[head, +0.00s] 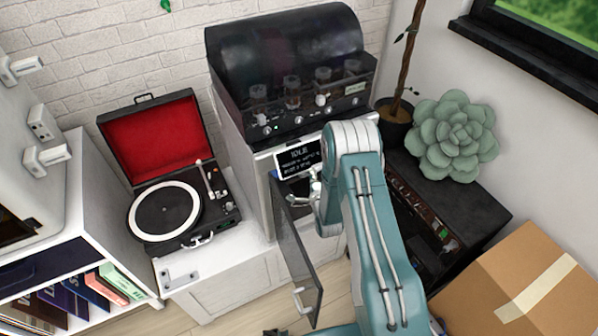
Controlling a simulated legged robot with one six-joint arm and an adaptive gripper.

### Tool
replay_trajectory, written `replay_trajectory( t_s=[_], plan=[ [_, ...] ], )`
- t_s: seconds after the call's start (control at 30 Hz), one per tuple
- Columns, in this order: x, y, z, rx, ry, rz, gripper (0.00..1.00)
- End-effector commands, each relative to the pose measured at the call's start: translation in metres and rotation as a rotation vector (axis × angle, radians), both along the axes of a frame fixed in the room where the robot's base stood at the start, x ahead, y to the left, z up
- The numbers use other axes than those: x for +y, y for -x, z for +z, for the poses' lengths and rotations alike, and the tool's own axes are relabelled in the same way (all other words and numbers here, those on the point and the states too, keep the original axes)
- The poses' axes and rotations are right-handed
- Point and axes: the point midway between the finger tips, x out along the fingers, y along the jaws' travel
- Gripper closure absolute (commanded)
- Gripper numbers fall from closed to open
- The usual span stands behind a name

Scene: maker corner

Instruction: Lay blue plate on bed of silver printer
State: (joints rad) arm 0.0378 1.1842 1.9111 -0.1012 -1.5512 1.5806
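A silver-white box-shaped cabinet, which looks like the silver printer (262,167), stands in the middle of the head view under a black tube unit. Its dark glass door (299,255) is swung open toward me. A black card or screen with white text (299,159) shows at the top of its front. My gripper (318,192) is at the open front, just below that card, and partly hidden by my arm. I cannot tell whether it holds anything. A thin blue strip (274,174) shows at the opening's left edge; I cannot tell if it is the blue plate. The bed is hidden.
The open door hangs beside my arm on its left. A turntable with a red-lined lid (165,213) stands on a white cabinet at left. A black tube unit (293,80) is above. A dark box (450,205), a succulent (452,137) and a cardboard box (530,285) are at right.

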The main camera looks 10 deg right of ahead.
Motion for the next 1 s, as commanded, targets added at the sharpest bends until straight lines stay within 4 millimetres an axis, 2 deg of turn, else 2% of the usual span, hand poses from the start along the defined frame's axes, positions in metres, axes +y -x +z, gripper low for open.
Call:
replay_trajectory(
  t_s=[0.1,0.33,0.53,0.87,0.9,0.97,1.0],
  plan=[
    [0.002,0.000,-0.024,0.002,0.002,0.001,1.00],
    [0.003,0.000,-0.047,-0.001,0.003,0.002,1.00],
    [0.003,0.000,-0.076,0.000,0.003,0.001,1.00],
    [0.003,0.000,-0.082,0.000,0.004,0.001,1.00],
    [0.003,0.001,-0.083,0.003,0.004,0.001,0.68],
    [0.003,0.001,-0.083,0.002,0.004,0.001,0.41],
    [0.003,0.001,-0.083,0.002,0.004,0.001,0.38]
  ],
)
